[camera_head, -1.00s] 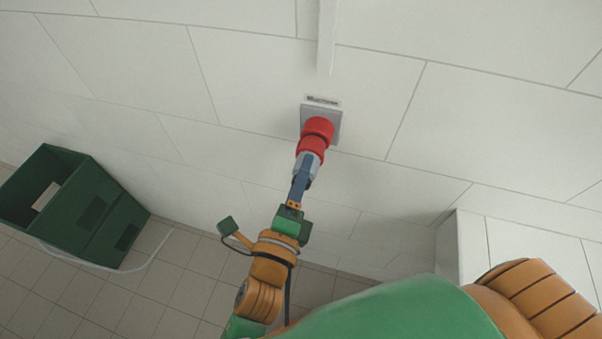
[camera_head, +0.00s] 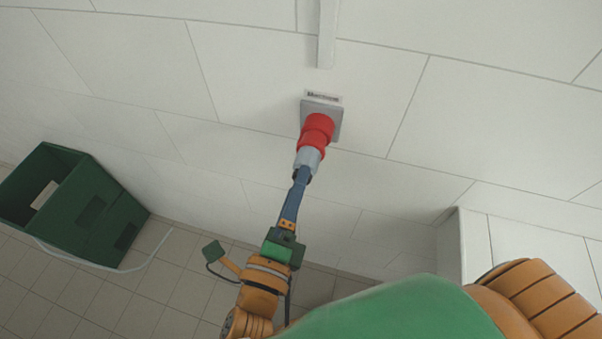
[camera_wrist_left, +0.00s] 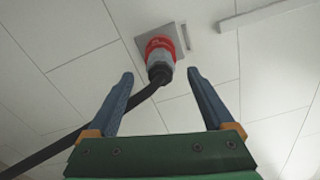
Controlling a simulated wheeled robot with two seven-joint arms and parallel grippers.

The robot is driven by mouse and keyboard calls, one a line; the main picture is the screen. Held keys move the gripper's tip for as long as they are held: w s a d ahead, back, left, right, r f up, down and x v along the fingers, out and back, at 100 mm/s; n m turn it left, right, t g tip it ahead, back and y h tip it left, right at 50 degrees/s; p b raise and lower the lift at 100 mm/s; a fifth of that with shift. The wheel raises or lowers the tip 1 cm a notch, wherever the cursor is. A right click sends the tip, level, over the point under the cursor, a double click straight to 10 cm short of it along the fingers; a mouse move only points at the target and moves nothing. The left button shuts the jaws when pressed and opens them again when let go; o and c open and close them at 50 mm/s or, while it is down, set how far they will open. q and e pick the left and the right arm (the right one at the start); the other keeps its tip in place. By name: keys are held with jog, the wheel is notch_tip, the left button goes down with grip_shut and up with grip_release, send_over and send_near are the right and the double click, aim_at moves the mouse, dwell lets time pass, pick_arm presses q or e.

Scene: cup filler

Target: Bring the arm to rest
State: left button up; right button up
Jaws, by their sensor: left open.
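My left gripper (camera_head: 299,184) is open and empty in the head view, below a red and grey plug (camera_head: 317,134). The plug sits at a grey wall socket (camera_head: 334,112) on the white tiled wall. In the left wrist view my gripper's two blue fingers (camera_wrist_left: 160,88) are spread wide, with the plug (camera_wrist_left: 159,55) beyond their tips and apart from them. A black cable (camera_wrist_left: 88,127) runs from the plug down to the left behind the left finger. My right gripper is not in view.
A green crate (camera_head: 103,222) stands on the tiled floor at the left, with a pale hose or cable (camera_head: 150,255) by its base. A white conduit (camera_head: 328,35) runs up the wall above the socket. A white ledge or box (camera_head: 462,250) juts out at the right.

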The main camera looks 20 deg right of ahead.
pick_arm(q)
jog(key=shift+v, duration=1.25)
